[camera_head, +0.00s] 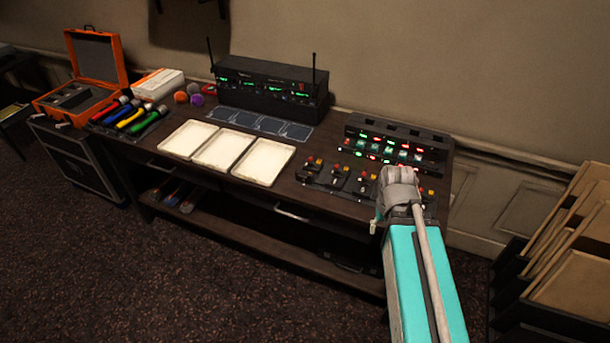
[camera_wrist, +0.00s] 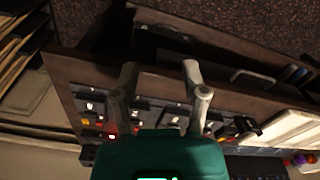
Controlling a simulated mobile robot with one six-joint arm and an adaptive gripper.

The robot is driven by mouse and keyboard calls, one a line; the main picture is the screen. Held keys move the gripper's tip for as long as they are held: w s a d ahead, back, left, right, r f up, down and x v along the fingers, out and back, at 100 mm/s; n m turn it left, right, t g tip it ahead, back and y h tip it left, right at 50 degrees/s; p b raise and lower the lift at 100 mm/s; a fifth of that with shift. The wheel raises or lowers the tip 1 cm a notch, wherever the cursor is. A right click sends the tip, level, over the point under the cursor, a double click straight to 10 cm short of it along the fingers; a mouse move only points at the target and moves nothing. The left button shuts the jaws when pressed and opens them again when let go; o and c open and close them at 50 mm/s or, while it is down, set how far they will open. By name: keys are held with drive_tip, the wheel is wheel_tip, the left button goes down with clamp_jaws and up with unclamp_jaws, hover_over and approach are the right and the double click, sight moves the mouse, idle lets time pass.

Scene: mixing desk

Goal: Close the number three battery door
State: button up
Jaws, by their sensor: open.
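Several small black battery units (camera_head: 339,176) with red, orange and white parts stand in a row at the front right of the desk. They also show in the wrist view (camera_wrist: 91,106), partly hidden by my gripper. I cannot read numbers on them, so I cannot tell which is the number three door or how far it stands open. My gripper (camera_wrist: 160,68) is open and empty, its two fingers apart over the row and the desk's front edge. In the head view my arm covers the right end of the row.
A black charger rack (camera_head: 395,146) with green and red lights stands behind the row. Three cream trays (camera_head: 224,150) lie to its left. A receiver with antennas (camera_head: 270,84) stands at the back. Folders in a rack (camera_head: 570,285) stand right of the desk (camera_head: 285,195).

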drive_tip(key=shift+w+a, duration=0.1)
drive_tip(key=shift+a, duration=0.1)
drive_tip(key=shift+o, duration=0.3)
drive_tip(key=shift+o, duration=1.3)
drive_tip(key=shift+w+a+f+b, duration=0.1)
drive_tip(key=shift+w+f+b, duration=0.1)
drive_tip(key=shift+f+b, duration=0.25)
drive_tip(key=w+a+f+m+t+h+b, duration=0.4)
drive_tip(key=w+a+f+t+h+b, duration=0.4)
drive_tip(key=b, duration=0.5)
drive_tip(key=w+a+r+t+y+b, duration=0.1)
drive_tip(key=a+t+b, duration=0.3)
drive_tip(key=a, duration=0.6)
drive_tip(key=w+a+r+t+y+b, duration=0.1)
drive_tip(key=a+t+b, duration=0.4)
drive_tip(key=a, duration=0.5)
drive_tip(key=w+b, duration=0.1)
drive_tip(key=b, duration=0.1)
drive_tip(key=shift+a+b, duration=0.25)
drive_tip(key=shift+b, duration=0.1)
